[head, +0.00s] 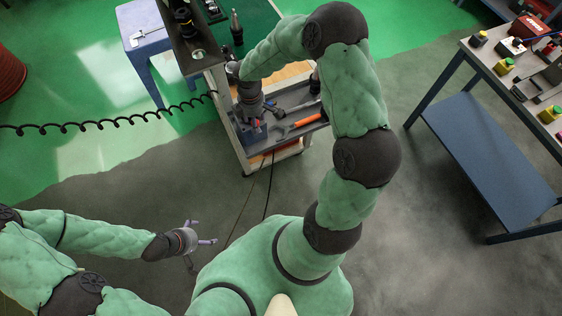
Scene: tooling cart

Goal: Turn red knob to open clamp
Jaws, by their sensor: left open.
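The tooling cart (262,152) stands at the top centre, with a grey tray of tools. A small blue fixture (248,133) sits at the tray's left end, with a tiny reddish spot beside it; I cannot make out a clear red knob or the clamp's state. My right gripper (251,121) points down right over this fixture. Its fingertips are too small and covered to tell whether they are open or touching. My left gripper (203,243) is open and empty, low over the floor, well apart from the cart.
An orange-handled tool (305,121) lies in the tray right of the fixture. A workbench (482,160) stands at right. The floor between is clear.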

